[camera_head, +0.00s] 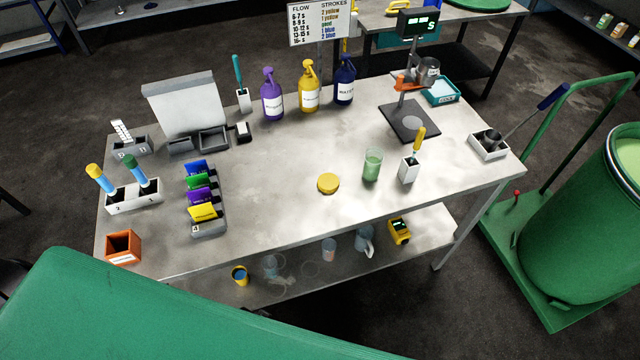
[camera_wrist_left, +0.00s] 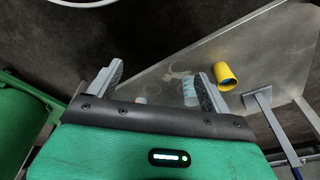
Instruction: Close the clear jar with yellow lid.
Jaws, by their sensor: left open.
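The clear jar (camera_head: 372,164) stands upright on the right half of the table, with pale green contents. The yellow lid (camera_head: 328,183) lies flat on the table to the left of the jar, apart from it. The jar has no lid on it. My left gripper (camera_wrist_left: 160,82) shows in the left wrist view with its two fingers spread wide and nothing between them touching either finger. In the head view neither gripper shows. My right gripper is not seen.
A white holder with a yellow-handled tool (camera_head: 408,170) stands close right of the jar. Colored card packs (camera_head: 202,200) and an orange box (camera_head: 123,246) are at left. Pump bottles (camera_head: 309,88) and a scale (camera_head: 409,122) stand behind. The table front is clear.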

